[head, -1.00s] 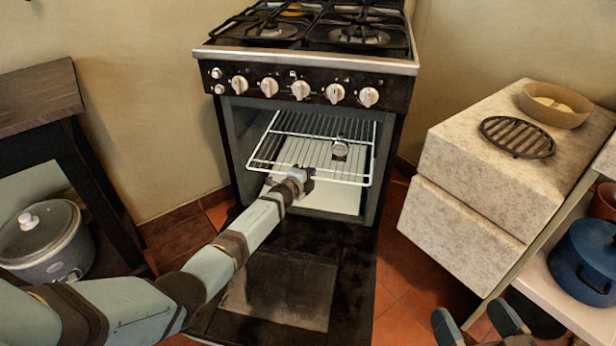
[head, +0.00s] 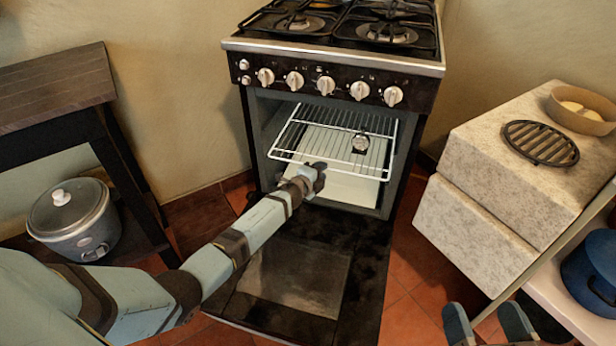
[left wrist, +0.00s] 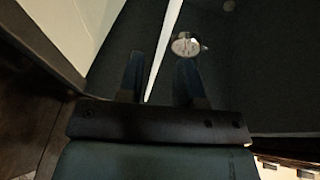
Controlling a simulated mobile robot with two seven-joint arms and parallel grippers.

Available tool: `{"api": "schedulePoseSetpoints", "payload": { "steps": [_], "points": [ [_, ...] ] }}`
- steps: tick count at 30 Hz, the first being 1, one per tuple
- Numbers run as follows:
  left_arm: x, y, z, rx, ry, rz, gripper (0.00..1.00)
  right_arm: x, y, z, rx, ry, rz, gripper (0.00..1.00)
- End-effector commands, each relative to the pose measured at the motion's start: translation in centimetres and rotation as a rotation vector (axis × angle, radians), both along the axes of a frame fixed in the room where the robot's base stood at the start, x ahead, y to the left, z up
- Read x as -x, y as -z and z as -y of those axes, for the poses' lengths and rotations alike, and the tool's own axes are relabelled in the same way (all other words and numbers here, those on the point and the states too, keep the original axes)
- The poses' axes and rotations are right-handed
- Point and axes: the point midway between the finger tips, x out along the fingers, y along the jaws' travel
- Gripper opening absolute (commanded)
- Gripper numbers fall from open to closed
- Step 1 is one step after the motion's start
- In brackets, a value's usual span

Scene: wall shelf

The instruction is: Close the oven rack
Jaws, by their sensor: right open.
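The oven rack (head: 318,138), a white wire grid, sits inside the black oven (head: 335,68) and sticks out a little past the opening. The oven door (head: 295,275) is folded down. My left gripper (head: 318,172) is at the front edge of the rack, near its middle. In the left wrist view, the fingers of my left gripper (left wrist: 162,65) are apart, with a thin white bar of the rack (left wrist: 165,55) running between them. Contact is unclear. My right gripper (head: 488,322) is open and empty at the lower right, away from the oven.
A round dial thermometer (head: 360,143) is on the rack; it also shows in the left wrist view (left wrist: 186,44). A stone-topped cabinet (head: 490,205) stands to the right. A dark side table (head: 55,85) and a slow cooker (head: 75,215) are at the left.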

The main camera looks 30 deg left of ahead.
Motion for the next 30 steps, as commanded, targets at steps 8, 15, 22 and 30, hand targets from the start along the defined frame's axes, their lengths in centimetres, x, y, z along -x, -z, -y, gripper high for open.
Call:
{"api": "schedulePoseSetpoints", "payload": {
  "steps": [8,15,22,30],
  "points": [
    [6.1,-1.0,-0.7,-0.001,0.001,-0.008,0.33,0.1,-4.6,0.4,-0.055,0.039,0.12,0.89],
    [8.2,-1.0,-1.0,0.001,0.001,-0.008,0.33,0.2,-5.6,0.5,-0.072,0.049,0.157,0.89],
    [8.4,-1.0,-1.0,0.001,0.001,-0.009,0.33,0.2,-5.6,0.6,-0.074,0.05,0.16,0.89],
    [8.4,-1.0,-1.0,0.001,0.001,-0.009,0.33,0.2,-5.6,0.6,-0.074,0.05,0.16,0.89]
  ]
}}
